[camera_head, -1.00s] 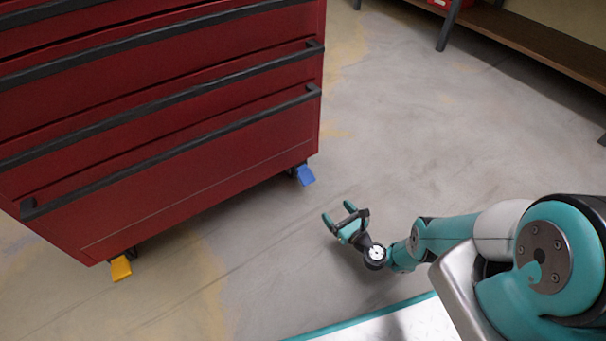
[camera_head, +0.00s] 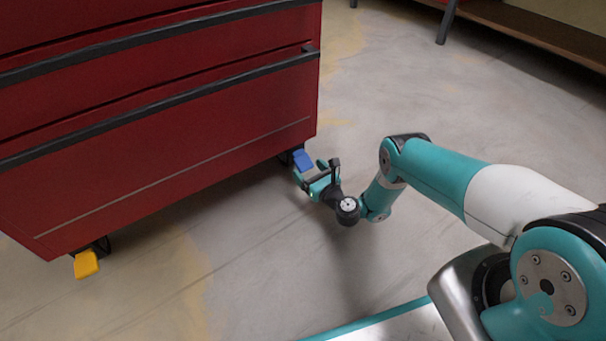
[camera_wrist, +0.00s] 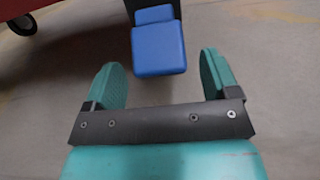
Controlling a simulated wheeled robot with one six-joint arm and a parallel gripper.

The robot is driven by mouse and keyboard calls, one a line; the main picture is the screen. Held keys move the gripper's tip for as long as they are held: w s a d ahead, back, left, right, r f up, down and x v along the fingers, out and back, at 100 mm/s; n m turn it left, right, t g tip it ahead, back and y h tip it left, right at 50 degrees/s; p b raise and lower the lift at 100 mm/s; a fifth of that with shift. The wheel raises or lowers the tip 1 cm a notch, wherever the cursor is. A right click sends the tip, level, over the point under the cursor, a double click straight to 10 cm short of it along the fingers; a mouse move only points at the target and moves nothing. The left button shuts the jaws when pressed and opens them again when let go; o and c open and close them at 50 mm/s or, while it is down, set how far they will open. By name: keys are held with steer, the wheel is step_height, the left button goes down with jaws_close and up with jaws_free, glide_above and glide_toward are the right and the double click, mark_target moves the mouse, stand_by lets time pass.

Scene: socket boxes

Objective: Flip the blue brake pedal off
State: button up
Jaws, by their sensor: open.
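The blue brake pedal (camera_head: 303,160) sticks out from the caster under the right corner of the red cabinet. In the wrist view the blue pedal (camera_wrist: 158,46) lies just ahead of the fingertips, about midway between them. My gripper (camera_head: 309,174) is open with nothing between its teal fingers. In the head view it is right at the pedal and partly overlaps it; I cannot tell whether they touch. In the wrist view the two fingers (camera_wrist: 160,75) stand apart on either side of the pedal's near end.
The red drawer cabinet (camera_head: 180,140) stands at the left, low above the floor. A yellow brake pedal (camera_head: 86,264) sticks out under its left corner. The grey floor (camera_head: 480,110) to the right is clear. A shelf (camera_head: 530,30) stands at the back right.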

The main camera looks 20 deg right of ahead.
mark_target(304, 164)
steer(key=shift+b+x, duration=1.4)
steer(key=shift+x, duration=0.2)
steer(key=shift+w+a, duration=0.1)
steer(key=shift+w, duration=0.1)
steer(key=c, duration=1.3)
steer(key=shift+r, duration=0.1)
